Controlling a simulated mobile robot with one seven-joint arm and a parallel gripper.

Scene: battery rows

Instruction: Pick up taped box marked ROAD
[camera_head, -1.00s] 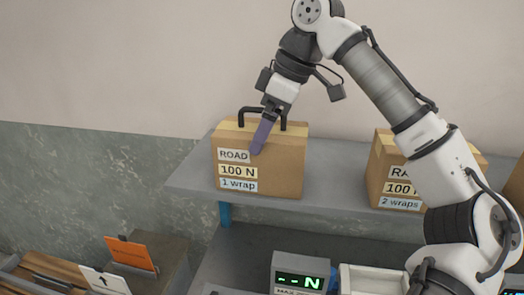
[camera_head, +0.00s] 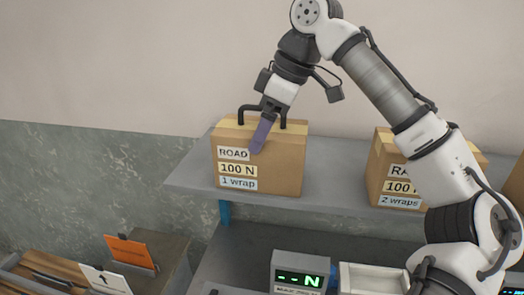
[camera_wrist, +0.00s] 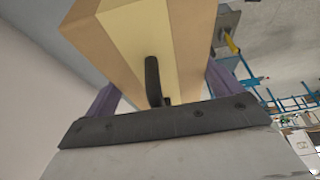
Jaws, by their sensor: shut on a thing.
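The taped box marked ROAD (camera_head: 283,165) is brown cardboard with tan tape over its top and a black handle. Its front labels read ROAD, 100 N and 1 wrap. It appears upright on the upper grey shelf; I see no clear gap under it. My gripper (camera_head: 264,134) reaches down over its top, shut on the box. One purple finger lies against the front face; the other is hidden behind the box. In the wrist view, the purple fingers stand on either side of the box (camera_wrist: 188,35), with the handle (camera_wrist: 153,80) between them.
A similar box (camera_head: 379,180) with a 2 wraps label stands to the right on the shelf (camera_head: 335,185), partly behind my arm. A meter with a green display (camera_head: 300,277) is below. An orange card (camera_head: 130,252) stands at lower left. A wall is behind.

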